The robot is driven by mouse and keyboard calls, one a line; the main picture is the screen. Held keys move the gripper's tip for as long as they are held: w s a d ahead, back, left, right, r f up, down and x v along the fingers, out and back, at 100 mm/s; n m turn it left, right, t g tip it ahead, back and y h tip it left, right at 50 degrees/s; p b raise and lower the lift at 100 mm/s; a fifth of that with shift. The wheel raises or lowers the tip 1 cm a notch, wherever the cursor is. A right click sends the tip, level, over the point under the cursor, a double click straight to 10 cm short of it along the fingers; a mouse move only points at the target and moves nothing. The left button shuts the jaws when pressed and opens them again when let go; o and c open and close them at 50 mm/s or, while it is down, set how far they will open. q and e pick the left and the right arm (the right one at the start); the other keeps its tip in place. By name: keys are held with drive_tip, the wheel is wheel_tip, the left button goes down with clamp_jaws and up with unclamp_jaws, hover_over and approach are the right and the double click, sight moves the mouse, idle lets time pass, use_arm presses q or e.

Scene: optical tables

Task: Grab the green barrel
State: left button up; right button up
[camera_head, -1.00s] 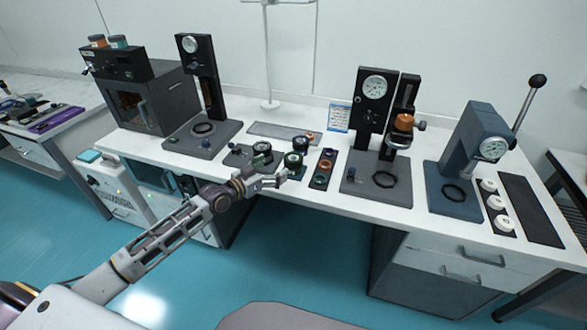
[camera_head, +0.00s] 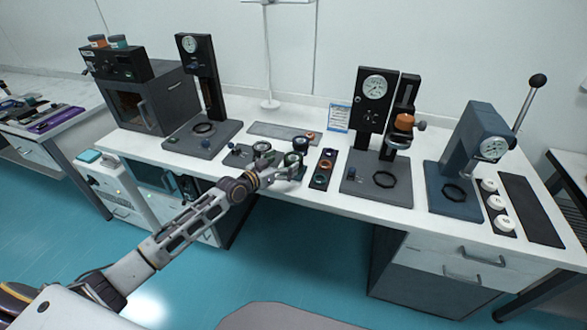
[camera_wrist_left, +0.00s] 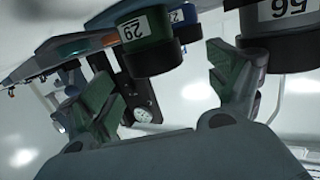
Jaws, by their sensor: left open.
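The green barrel (camera_wrist_left: 145,42), with a white number label and a dark lower end, shows at the top of the left wrist view. In the head view the green barrel (camera_head: 293,160) stands on the bench, partly behind my left gripper (camera_head: 286,172). In the wrist view my left gripper (camera_wrist_left: 168,88) is open and empty, its two fingers apart. The barrel lies ahead, between the directions of the two fingers; I cannot tell whether either finger touches it. My right gripper is in neither view.
Another labelled dark barrel (camera_wrist_left: 280,22) is close to one finger in the wrist view. A dark strip with coloured rings (camera_head: 323,169) lies to the right on the bench (camera_head: 275,198). Gauge stands (camera_head: 373,107) and a lever press (camera_head: 476,145) stand farther right.

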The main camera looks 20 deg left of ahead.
sight(292, 158)
use_arm(q)
drive_tip(key=shift+w, duration=0.15)
drive_tip(key=shift+d+x, duration=0.3)
drive_tip(key=shift+x, duration=2.05)
drive_tip(key=c, duration=1.2)
drive_tip(key=shift+r, duration=0.1)
drive_tip(key=shift+c, duration=0.2)
